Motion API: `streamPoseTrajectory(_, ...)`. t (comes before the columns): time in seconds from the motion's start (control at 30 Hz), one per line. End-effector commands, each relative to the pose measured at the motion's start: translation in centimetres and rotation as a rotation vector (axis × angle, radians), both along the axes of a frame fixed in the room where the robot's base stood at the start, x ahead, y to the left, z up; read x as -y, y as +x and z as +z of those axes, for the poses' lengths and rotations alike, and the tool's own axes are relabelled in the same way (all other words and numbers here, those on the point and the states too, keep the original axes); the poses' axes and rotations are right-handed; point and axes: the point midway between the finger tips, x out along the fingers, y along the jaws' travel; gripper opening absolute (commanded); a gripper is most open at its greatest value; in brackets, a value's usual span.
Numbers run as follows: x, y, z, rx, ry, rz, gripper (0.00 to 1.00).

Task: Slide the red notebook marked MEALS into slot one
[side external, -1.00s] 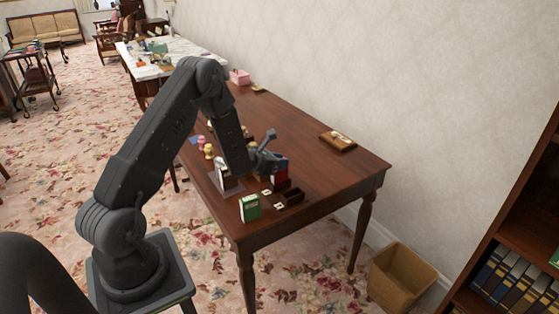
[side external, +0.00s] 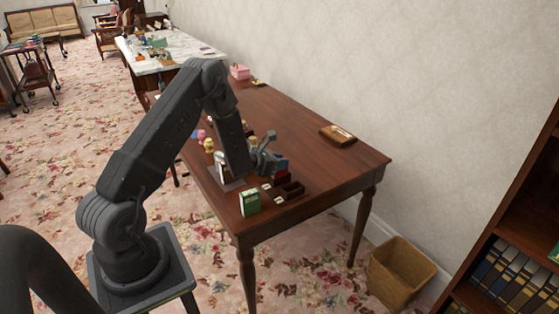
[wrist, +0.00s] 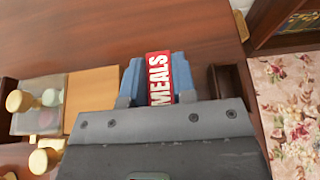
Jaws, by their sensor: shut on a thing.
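The red notebook marked MEALS (wrist: 159,66) shows its lettered spine in the wrist view, between the two blue-grey fingers of my gripper (wrist: 157,84). My gripper is shut on it. In the side view the notebook (side external: 282,163) shows as a small red patch beside my gripper (side external: 268,157), at the far end of a dark slotted rack (side external: 292,190). Its lower part is hidden by the rack and gripper, so I cannot tell how deep it sits. A dark compartment (wrist: 229,82) lies just right of the gripper in the wrist view.
A green box-like book (side external: 250,202) stands near the table's front edge. Small white labels (side external: 278,199) lie before the rack. A tan block (wrist: 92,92) and gold-topped pieces (wrist: 18,101) are left of the gripper.

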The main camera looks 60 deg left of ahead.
Motion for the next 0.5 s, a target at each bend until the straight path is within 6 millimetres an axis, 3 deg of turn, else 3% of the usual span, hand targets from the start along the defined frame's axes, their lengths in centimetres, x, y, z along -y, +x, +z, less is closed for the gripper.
streamPoseTrajectory(0.1,0.0,0.01,-0.26,0.0,0.0,0.0,0.01)
streamPoseTrajectory(0.13,-0.01,0.02,-0.21,0.001,0.0,0.0,0.28)
streamPoseTrajectory(0.4,0.0,0.01,-0.2,0.0,0.0,0.0,0.54)
streamPoseTrajectory(0.5,0.0,0.01,-0.2,0.0,0.0,0.0,0.55)
